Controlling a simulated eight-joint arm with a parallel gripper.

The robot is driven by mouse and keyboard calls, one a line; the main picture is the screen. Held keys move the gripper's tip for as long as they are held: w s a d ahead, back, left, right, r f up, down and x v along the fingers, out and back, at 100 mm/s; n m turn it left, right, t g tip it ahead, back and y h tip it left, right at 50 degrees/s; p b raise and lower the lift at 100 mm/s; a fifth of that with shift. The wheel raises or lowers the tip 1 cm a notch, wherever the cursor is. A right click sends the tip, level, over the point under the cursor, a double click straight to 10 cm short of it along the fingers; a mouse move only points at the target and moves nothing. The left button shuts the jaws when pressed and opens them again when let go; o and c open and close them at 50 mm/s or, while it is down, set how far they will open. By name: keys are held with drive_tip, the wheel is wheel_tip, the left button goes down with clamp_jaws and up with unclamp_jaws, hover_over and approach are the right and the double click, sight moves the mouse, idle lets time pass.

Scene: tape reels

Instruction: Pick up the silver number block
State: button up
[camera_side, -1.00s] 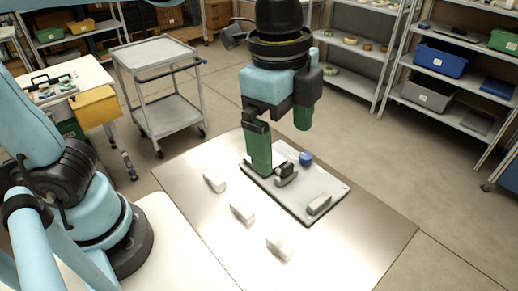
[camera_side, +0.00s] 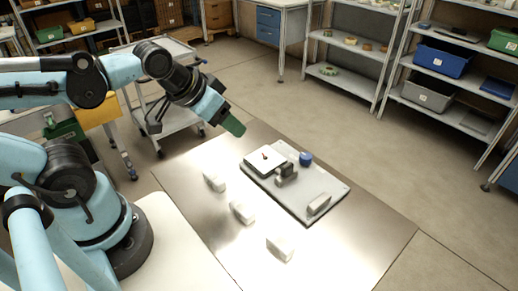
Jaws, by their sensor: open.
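Three pale silver-white blocks lie in a row on the metal table: a far block (camera_side: 214,182), a middle block (camera_side: 241,212) and a near block (camera_side: 280,247). I cannot read any number on them or tell which is the silver number block. My gripper (camera_side: 236,127) has green fingers and is tilted, raised near the table's far left corner. It is open, nothing shows between its fingers, and it is well apart from the blocks.
A grey board (camera_side: 291,206) on the table (camera_side: 345,245) carries a white square plate (camera_side: 265,161), a dark bracket-like part (camera_side: 287,171), a blue round piece (camera_side: 306,158) and a greyish bar (camera_side: 319,204). A wheeled cart (camera_side: 172,118) stands behind. The table's right side is clear.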

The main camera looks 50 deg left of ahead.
drive_tip(key=n+g+h, duration=0.4)
drive_tip(key=n+g, duration=0.3)
drive_tip(key=n, duration=1.2)
approach(278, 240)
drive_tip(key=shift+s+d+f+h, duration=0.1)
drive_tip(key=shift+s+f+h, duration=0.1)
drive_tip(key=shift+f, duration=0.7)
drive_tip(key=shift+s+d+f+h, duration=0.1)
drive_tip(key=shift+s+f, duration=0.05)
drive_tip(key=shift+f, duration=0.75)
drive_tip(key=shift+w+d+f, duration=0.2)
drive_tip(key=shift+d+f, duration=0.25)
drive_tip(key=shift+f, duration=0.25)
drive_tip(key=shift+w+d+f, duration=0.2)
drive_tip(key=shift+d+f, duration=0.25)
drive_tip(key=shift+f, duration=0.3)
drive_tip(key=shift+x, duration=0.95)
clamp_jaws()
